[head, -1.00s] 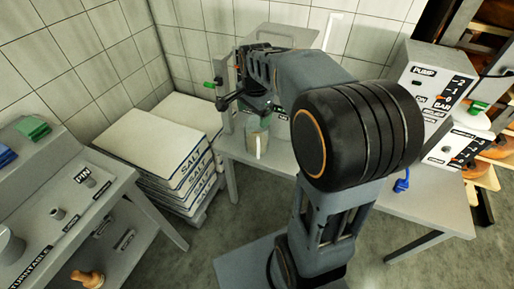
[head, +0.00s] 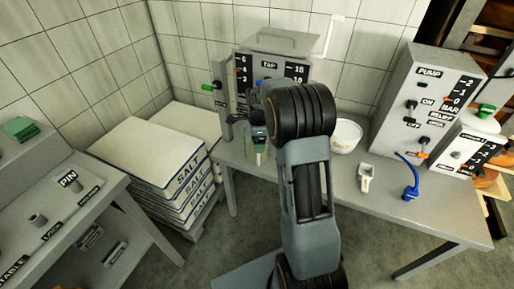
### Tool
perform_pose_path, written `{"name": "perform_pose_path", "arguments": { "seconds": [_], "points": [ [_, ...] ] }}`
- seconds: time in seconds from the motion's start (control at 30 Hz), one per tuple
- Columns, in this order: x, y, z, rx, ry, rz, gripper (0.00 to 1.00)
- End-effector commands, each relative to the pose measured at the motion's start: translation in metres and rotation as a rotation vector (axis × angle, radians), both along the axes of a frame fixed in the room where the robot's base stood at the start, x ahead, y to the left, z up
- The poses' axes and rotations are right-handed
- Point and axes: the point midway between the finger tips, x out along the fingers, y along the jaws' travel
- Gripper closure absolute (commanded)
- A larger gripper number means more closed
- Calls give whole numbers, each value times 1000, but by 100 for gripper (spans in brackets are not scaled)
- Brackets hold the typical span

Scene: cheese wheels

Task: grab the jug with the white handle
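The jug with the white handle (head: 258,157) stands near the front edge of the grey table, below the tap unit. Only its lower part and pale handle show; my arm and gripper cover the rest. My gripper (head: 259,134) points down right at the jug, in front of the tap unit. Its fingers are dark and small here, and I cannot tell whether they are open, or whether they touch the jug.
The tap unit (head: 297,62) stands behind my arm. To the right on the table are a white bowl (head: 346,138), a small pale scoop-like item (head: 366,178), a blue hose piece (head: 410,188) and the pump box (head: 425,100). Stacked salt bags (head: 150,150) lie left.

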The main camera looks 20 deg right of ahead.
Motion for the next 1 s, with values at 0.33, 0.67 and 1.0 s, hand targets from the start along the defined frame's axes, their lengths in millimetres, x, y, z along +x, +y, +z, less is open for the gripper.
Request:
{"name": "perform_pose_path", "arguments": {
  "seconds": [0.33,0.67,1.0],
  "points": [
    [-1,0,-34,1,3,1,14],
    [-1,0,-55,0,-1,1,14],
    [0,0,-55,0,-1,2,31]
  ]
}}
